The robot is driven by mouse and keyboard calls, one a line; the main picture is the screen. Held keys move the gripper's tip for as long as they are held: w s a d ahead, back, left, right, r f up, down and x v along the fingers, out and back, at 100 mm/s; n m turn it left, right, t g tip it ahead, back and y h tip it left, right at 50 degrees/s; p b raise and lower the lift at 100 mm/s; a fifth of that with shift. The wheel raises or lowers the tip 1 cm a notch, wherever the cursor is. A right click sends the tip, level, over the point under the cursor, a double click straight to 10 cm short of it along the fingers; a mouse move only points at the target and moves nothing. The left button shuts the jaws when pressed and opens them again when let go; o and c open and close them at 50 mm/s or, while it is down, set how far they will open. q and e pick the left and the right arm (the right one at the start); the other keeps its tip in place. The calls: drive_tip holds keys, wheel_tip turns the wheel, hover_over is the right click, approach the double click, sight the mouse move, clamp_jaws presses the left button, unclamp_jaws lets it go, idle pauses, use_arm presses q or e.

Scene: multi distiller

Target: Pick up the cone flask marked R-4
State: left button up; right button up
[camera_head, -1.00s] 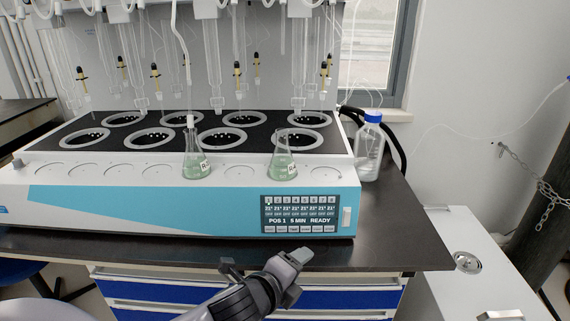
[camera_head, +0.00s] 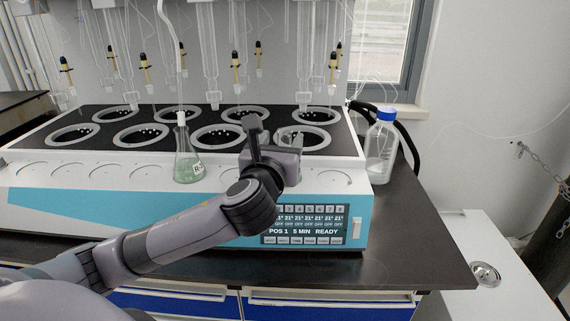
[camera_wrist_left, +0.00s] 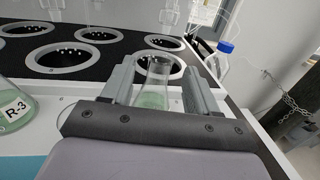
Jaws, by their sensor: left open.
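My left gripper (camera_head: 271,143) is open over the front ledge of the distiller, at its right part. In the left wrist view, a cone flask with pale green liquid (camera_wrist_left: 155,88) stands upright between the two spread fingers of the gripper (camera_wrist_left: 160,76). Its label does not show, but it stands where the right-hand flask stood, to the right of R-3. In the head view my gripper hides most or all of this flask. The cone flask marked R-3 (camera_head: 188,160) stands to the left on the ledge and also shows in the left wrist view (camera_wrist_left: 14,108).
The white and blue distiller (camera_head: 90,212) has black ringed wells behind the ledge and glass tubes hanging above. A blue-capped bottle (camera_head: 380,150) stands at its right end. A display panel (camera_head: 304,225) is on the front. The dark bench top (camera_head: 415,235) is clear at right.

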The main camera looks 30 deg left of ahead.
sight(284, 135)
use_arm(q)
drive_tip(key=shift+x, duration=2.05)
drive_tip(key=shift+r, duration=0.1)
clamp_jaws()
drive_tip(key=shift+r, duration=0.15)
wheel_tip(284, 135, up, 20)
drive_tip(key=p, duration=0.3)
drive_tip(key=shift+f, duration=0.2)
